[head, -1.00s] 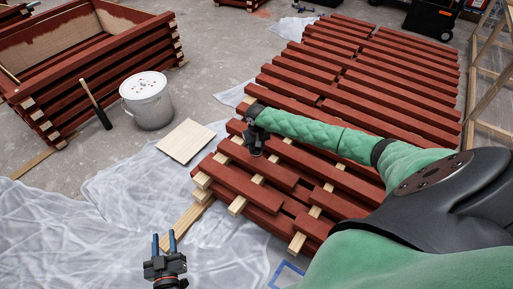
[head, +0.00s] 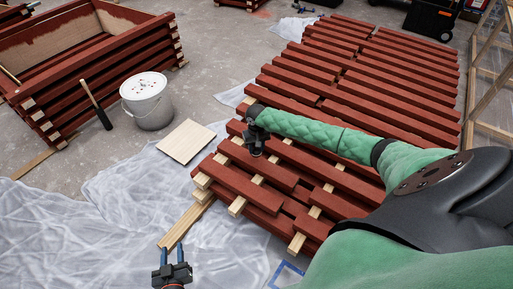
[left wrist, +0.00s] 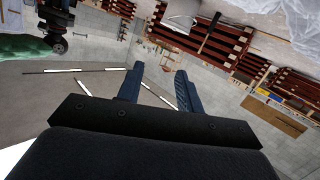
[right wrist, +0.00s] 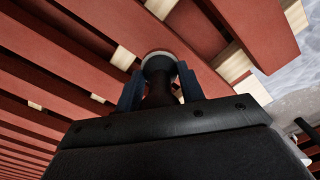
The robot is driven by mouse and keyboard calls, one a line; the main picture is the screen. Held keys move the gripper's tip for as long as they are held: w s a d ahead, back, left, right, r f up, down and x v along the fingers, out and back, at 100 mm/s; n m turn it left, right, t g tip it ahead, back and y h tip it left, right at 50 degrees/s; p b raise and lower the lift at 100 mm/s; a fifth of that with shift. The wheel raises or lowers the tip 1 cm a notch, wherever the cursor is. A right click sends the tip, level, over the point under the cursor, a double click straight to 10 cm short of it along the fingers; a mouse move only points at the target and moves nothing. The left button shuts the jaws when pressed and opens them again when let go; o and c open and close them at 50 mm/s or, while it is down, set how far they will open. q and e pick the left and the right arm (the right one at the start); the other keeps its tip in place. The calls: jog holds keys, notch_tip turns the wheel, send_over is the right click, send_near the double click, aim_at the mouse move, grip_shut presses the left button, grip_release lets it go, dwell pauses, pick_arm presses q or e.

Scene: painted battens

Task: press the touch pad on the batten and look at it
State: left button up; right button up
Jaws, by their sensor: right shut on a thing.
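My right gripper (head: 256,149) is over the near end of the red battens (head: 240,182) and points down at them. In the right wrist view its fingers (right wrist: 158,84) are shut on a dark, round-headed touch pad (right wrist: 158,66) with a pale rim. The pad's head lies against or just above a red batten (right wrist: 95,22); I cannot tell whether it touches. In the head view the pad is mostly hidden by the gripper. My left gripper (head: 172,256) is low in the head view, left of the battens, with its fingers apart and empty, as the left wrist view (left wrist: 158,88) also shows.
Pale wooden bearers (head: 182,229) carry the battens and stick out at the near side. Plastic sheeting (head: 125,205) covers the floor there.

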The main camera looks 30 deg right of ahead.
jog(key=shift+r, duration=0.15)
jog(key=shift+r+p, duration=0.15)
jog(key=shift+p, duration=0.25)
jog(key=shift+r, duration=0.2)
pick_arm(q)
jog(key=s+f+g, duration=0.3)
jog(key=s+f, duration=0.2)
jog(key=f, duration=0.3)
jog(key=s+a+f+g+y, duration=0.1)
jog(key=s+f+g, duration=0.2)
jog(key=s+f, duration=0.2)
jog(key=shift+f+p, duration=0.4)
jog(key=shift+f, duration=1.05)
pick_arm(e)
jog(key=shift+r, duration=0.1)
pick_arm(q)
jog(key=shift+a, duration=0.1)
